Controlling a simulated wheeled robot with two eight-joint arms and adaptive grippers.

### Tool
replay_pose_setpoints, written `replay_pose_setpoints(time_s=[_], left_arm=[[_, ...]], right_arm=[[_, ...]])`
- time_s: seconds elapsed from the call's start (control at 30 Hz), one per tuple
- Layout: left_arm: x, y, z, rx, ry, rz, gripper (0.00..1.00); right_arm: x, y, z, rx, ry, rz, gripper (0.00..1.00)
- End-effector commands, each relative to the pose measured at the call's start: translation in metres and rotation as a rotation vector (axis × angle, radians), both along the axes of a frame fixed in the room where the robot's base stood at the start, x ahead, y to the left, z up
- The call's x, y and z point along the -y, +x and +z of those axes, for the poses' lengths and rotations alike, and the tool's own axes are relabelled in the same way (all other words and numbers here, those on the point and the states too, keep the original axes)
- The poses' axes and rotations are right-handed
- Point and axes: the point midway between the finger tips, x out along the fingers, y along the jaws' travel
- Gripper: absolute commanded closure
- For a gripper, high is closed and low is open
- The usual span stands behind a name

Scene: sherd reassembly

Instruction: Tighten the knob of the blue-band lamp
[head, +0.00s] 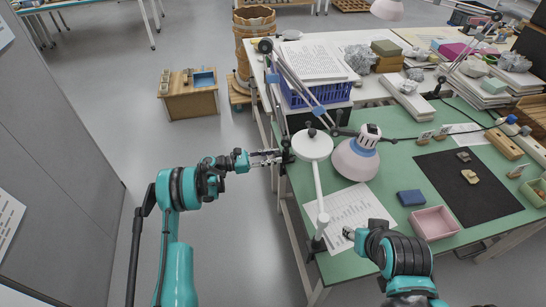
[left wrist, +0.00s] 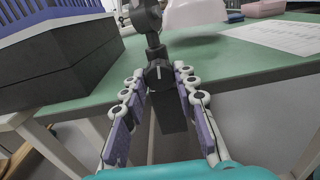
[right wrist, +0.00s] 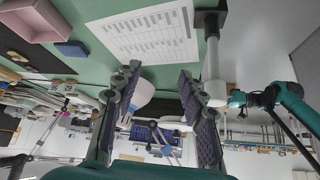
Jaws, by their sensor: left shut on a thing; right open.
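The blue-band lamp has a pale shade (head: 355,160) with a blue band, and an arm (head: 290,75) with blue bands. Its clamp is at the left edge of the green table. The black knob (left wrist: 158,72) with a white mark shows in the left wrist view, below a dark joint. My left gripper (head: 281,157) reaches in from the left, its fingers (left wrist: 160,78) shut on the knob from both sides. The knob is too small to make out in the head view. My right gripper (right wrist: 158,78) is open and empty above the table's front part.
A white round-headed lamp (head: 312,145) on a post stands close right of the clamp. A printed sheet (head: 350,215), pink tray (head: 433,223), blue box (head: 411,197) and black mat (head: 465,190) lie on the table. A blue crate (head: 315,93) stands behind.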

Motion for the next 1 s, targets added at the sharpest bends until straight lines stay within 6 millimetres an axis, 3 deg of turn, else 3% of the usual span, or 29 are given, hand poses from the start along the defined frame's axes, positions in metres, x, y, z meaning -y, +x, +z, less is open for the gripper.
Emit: replay_pose_setpoints(time_s=[0.3, 0.57, 0.6, 0.67, 1.0], left_arm=[[0.0001, 0.0004, 0.0001, 0.214, 0.070, 0.000, 1.00], [0.0002, 0.0005, 0.0000, 0.223, 0.072, 0.000, 1.00], [0.0002, 0.0005, 0.0000, 0.223, 0.072, 0.000, 0.66], [0.0001, 0.0004, 0.0000, 0.223, 0.072, 0.000, 0.50], [-0.0021, 0.0000, 0.0000, 0.222, 0.072, 0.001, 0.50]], right_arm=[[0.0000, 0.0000, 0.0000, 0.000, 0.000, 0.000, 0.59], [0.0000, -0.0001, -0.0001, 0.000, 0.000, 0.000, 0.59], [0.0000, -0.0001, -0.0001, 0.000, 0.000, 0.000, 0.59], [0.0000, -0.0001, -0.0001, 0.000, 0.000, 0.000, 0.59], [0.0000, -0.0001, -0.0001, 0.000, 0.000, 0.000, 0.59]])
